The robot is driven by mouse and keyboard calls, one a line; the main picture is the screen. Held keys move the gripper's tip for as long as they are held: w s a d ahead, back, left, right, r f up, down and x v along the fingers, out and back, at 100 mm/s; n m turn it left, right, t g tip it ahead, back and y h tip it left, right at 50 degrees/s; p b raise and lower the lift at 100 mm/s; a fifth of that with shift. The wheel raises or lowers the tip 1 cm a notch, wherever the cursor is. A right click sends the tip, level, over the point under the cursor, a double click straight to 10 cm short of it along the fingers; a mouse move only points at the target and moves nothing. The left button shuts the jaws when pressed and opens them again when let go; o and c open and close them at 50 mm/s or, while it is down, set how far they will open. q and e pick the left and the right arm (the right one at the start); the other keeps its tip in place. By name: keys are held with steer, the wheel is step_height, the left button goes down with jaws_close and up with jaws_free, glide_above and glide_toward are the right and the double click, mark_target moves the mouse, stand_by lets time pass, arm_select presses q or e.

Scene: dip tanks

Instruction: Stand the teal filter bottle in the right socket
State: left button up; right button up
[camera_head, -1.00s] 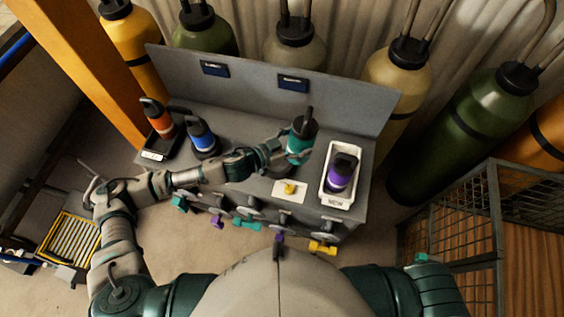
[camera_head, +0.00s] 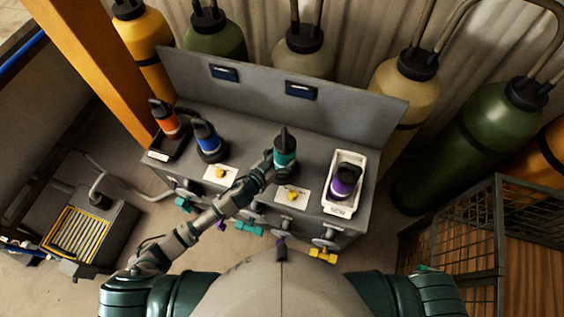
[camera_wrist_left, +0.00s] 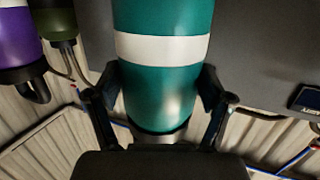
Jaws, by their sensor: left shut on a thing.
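The teal filter bottle (camera_head: 285,152) is upright with its black top up, over the right part of the grey bench. My left gripper (camera_head: 268,163) is shut on it from the left. The wrist view shows the bottle (camera_wrist_left: 165,45), with its white band, between the two fingers (camera_wrist_left: 160,105). A dark round base, apparently the right socket (camera_head: 287,175), shows under the bottle, behind a card with a yellow knob (camera_head: 291,195). I cannot tell whether the bottle is seated in it. My right gripper is not in view.
A blue bottle (camera_head: 207,138) stands to the left, and an orange bottle (camera_head: 164,118) is in a black tray farther left. A white tray (camera_head: 338,209) marked NEW holds a purple bottle (camera_head: 345,182) at right. The bench's back panel (camera_head: 262,88) rises behind.

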mark_target(276, 165)
arm_select(q)
steer(key=f, duration=0.1)
steer(key=a+f, duration=0.1)
steer(key=f, duration=0.1)
steer(key=s+f, duration=0.1)
steer(key=shift+a+f+b, duration=0.25)
steer(key=shift+b, duration=0.15)
steer(key=shift+a+f, duration=0.1)
steer(key=shift+a, duration=0.1)
steer(key=o, duration=1.6)
steer(key=shift+w+d+f, duration=0.1)
steer(key=shift+w+d, duration=0.3)
steer(key=shift+d, duration=0.15)
steer(key=shift+s+d+r, duration=0.1)
steer(key=shift+d+r, duration=0.1)
steer(key=shift+r, duration=0.05)
steer(key=shift+s+a, duration=0.2)
steer(key=shift+s, duration=0.05)
steer(key=v, duration=1.1)
steer(key=shift+a+r, duration=0.2)
steer(key=shift+a, duration=0.1)
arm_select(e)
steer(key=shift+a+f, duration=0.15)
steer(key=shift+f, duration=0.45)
